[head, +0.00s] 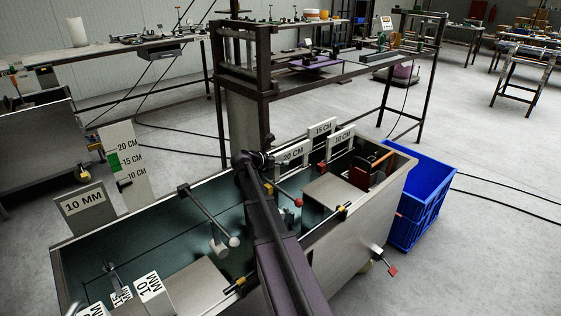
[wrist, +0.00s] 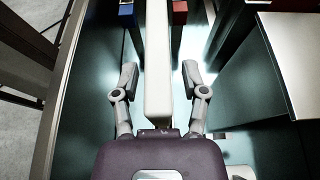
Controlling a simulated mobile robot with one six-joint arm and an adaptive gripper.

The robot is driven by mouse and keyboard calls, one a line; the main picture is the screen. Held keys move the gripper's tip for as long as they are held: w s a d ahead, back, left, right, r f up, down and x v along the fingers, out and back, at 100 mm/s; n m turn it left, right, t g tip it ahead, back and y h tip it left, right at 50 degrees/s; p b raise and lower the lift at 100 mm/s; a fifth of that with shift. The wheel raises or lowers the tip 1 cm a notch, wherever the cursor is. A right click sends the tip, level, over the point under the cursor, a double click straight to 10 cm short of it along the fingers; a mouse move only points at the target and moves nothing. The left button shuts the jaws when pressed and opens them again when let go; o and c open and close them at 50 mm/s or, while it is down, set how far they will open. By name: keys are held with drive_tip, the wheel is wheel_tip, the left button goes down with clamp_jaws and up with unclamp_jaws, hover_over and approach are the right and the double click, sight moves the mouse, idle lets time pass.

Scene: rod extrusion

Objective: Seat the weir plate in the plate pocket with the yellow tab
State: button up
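In the wrist view my gripper (wrist: 158,78) is open, with one finger on each side of a pale plate (wrist: 157,60) seen edge-on. Gaps show between the plate and both finger pads. In the head view my arm reaches into the trough and the fingers are not clearly visible. Labelled plates stand at the trough's far side: 20 CM (head: 290,155), 15 CM (head: 322,128) and 10 CM (head: 342,136). I cannot tell which plate is between my fingers. Small yellow parts show on the near rim, one at the right (head: 344,207) and one at the left (head: 239,284); neither is clearly a pocket tab.
A gauge board (head: 122,165) stands at the left, with green at 15 CM. A 10 MM plate (head: 84,208) stands at the trough's left end. A blue tab (wrist: 126,9) and a red tab (wrist: 180,8) flank the plate. A blue crate (head: 420,205) stands right of the trough.

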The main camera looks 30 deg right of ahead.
drive_tip(key=shift+r, duration=0.15)
drive_tip(key=shift+p+v, duration=2.35)
drive_tip(key=shift+v, duration=3.6)
drive_tip(key=shift+r, duration=0.1)
